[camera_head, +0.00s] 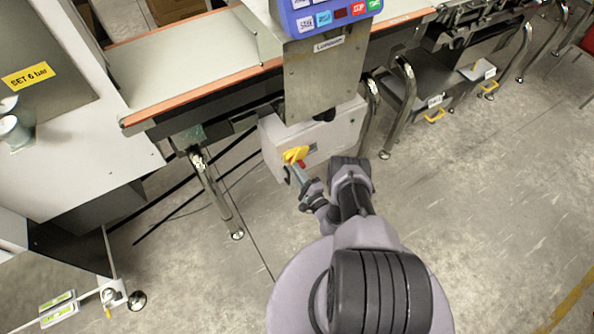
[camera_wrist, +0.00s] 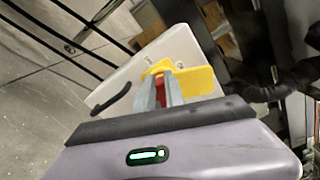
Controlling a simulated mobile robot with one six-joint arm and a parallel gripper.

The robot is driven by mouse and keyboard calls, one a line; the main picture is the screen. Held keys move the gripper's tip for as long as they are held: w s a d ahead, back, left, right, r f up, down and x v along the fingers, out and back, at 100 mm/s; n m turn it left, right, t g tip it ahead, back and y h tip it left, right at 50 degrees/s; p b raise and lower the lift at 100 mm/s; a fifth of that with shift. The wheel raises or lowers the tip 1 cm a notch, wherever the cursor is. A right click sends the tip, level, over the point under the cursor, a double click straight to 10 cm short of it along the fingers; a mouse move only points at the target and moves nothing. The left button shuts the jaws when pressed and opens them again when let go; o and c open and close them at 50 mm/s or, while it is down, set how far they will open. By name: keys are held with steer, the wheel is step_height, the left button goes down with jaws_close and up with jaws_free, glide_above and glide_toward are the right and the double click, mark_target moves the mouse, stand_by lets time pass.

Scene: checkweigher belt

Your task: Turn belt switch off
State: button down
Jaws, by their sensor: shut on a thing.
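The belt switch is a yellow plate (camera_head: 294,153) with a red knob (camera_head: 302,163), on the front of a light grey box (camera_head: 340,135) under the belt. In the wrist view the yellow plate (camera_wrist: 196,82) has small markings beside it on the box face. My gripper (camera_head: 297,170) reaches the switch from the front. In the wrist view my gripper (camera_wrist: 160,88) has its two grey fingers shut on the red knob (camera_wrist: 160,93), which shows between them. The fingers hide most of the knob, so its exact angle is unclear.
The conveyor belt (camera_head: 185,62) and a blue keypad panel (camera_head: 328,14) are above the box. A black handle (camera_wrist: 111,100) sticks out of the box beside the switch. Metal legs (camera_head: 217,198) stand to the left. Grey floor (camera_head: 490,200) is clear to the right.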

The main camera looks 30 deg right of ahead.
steer(key=shift+f+n, duration=0.15)
steer(key=shift+n, duration=0.45)
steer(key=c, duration=1.4)
jaws_free()
